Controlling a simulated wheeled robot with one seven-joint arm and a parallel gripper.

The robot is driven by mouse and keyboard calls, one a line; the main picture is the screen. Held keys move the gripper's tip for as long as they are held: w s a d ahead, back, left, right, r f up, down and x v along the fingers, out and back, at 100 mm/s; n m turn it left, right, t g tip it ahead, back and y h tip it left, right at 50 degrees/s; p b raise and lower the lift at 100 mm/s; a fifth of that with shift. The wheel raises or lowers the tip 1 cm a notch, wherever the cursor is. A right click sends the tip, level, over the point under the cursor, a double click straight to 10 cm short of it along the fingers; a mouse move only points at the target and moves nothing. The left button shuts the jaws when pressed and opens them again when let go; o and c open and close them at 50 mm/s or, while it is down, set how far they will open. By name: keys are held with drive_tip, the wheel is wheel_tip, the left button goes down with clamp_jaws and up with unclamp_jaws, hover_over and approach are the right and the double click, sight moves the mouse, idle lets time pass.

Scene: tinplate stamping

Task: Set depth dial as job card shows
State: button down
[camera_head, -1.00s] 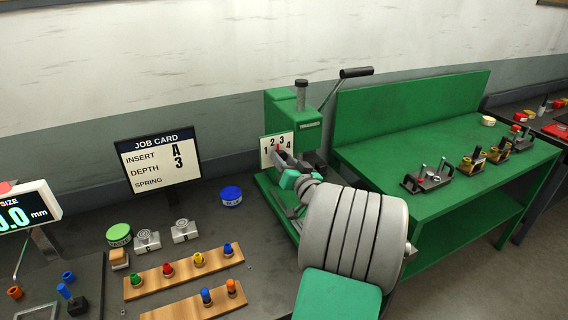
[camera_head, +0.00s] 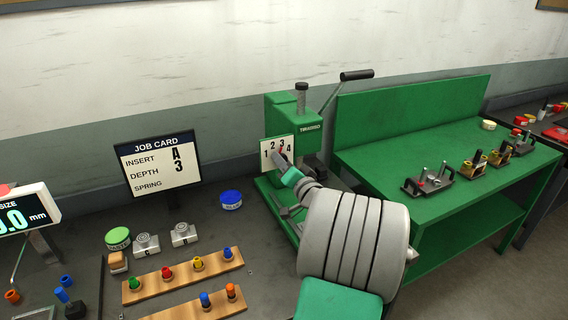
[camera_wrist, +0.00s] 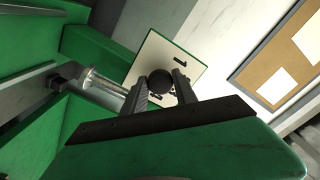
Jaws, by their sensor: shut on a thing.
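The job card (camera_head: 160,165) stands on the bench at left and reads INSERT A, DEPTH 3, with nothing readable beside SPRING. The green press (camera_head: 293,120) carries a white dial plate (camera_head: 268,160) numbered 1 to 4. My gripper (camera_head: 281,158) is at the plate and covers most of the dial. In the wrist view, the dark round dial knob (camera_wrist: 159,83) sits between my two fingers, which are shut on it.
The press lever (camera_head: 356,75) rises at upper right of the press. A green table (camera_head: 450,150) with several tools stands to the right.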

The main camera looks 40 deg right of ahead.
drive_tip(key=c, duration=1)
unclamp_jaws()
drive_tip(key=shift+s, duration=0.1)
drive_tip(key=b+v, duration=0.2)
drive_tip(key=v, duration=0.5)
drive_tip(key=shift+s+a+b, duration=0.2)
drive_tip(key=shift+s+b, duration=0.1)
drive_tip(key=shift+s, duration=0.05)
